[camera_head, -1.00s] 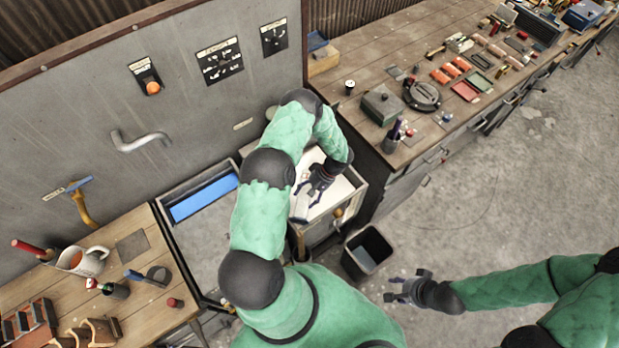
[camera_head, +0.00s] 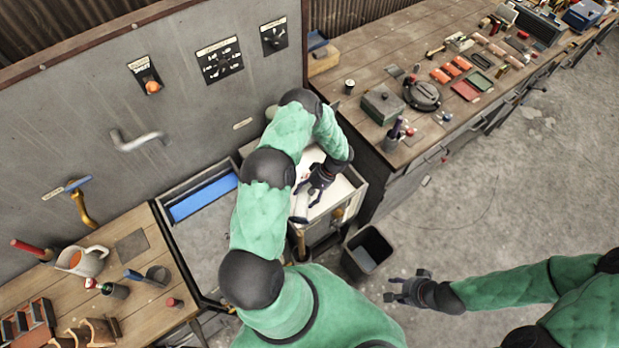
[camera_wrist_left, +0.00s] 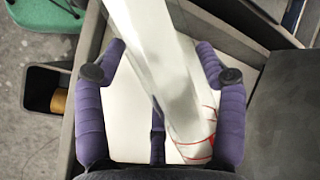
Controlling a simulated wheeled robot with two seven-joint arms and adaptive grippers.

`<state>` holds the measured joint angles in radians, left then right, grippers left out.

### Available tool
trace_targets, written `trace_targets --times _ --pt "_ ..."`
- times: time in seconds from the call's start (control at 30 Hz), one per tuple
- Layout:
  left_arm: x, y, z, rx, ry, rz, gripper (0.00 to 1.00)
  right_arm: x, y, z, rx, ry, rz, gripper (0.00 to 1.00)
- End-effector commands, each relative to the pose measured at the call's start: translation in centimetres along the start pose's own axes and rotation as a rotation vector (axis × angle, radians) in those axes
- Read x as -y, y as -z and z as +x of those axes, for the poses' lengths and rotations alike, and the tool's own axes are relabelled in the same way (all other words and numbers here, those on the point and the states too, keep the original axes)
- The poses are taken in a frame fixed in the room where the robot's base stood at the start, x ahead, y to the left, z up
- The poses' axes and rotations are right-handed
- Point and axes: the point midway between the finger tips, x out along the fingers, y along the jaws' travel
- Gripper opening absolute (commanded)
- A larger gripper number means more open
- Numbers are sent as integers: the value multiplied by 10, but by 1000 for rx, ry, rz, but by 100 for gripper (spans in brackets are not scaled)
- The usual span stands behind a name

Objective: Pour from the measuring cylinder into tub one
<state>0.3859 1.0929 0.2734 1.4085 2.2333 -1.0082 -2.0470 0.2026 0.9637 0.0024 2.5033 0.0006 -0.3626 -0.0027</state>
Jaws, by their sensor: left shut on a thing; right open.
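My left gripper (camera_head: 311,193) is shut on the measuring cylinder (camera_head: 300,209), over the pale-filled tub (camera_head: 343,209). In the left wrist view the cylinder (camera_wrist_left: 160,65) is a whitish, see-through tube between the purple fingers of my left gripper (camera_wrist_left: 160,75), with red marks near its lower end. The cylinder looks tilted; whether anything flows from it cannot be told. A second tub (camera_head: 203,198), with a bright blue strip inside, lies left of my left arm. I cannot read which is tub one. My right gripper (camera_head: 408,287) is open and empty above the floor.
A dark bin (camera_head: 367,250) stands on the floor right of the pale-filled tub. A long workbench (camera_head: 385,55) with many tools runs at the back right.

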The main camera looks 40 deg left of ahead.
Motion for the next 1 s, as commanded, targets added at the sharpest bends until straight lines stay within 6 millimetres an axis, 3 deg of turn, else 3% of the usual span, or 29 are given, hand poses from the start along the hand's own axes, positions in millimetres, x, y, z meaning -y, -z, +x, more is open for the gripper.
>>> trace_targets --times 0.43,1.0 --pt "-2 2 2 58 12 30 12 -4 0 12 0 0 0 43" --pt "-2 2 1 69 13 37 12 -4 0 12 0 0 0 43"
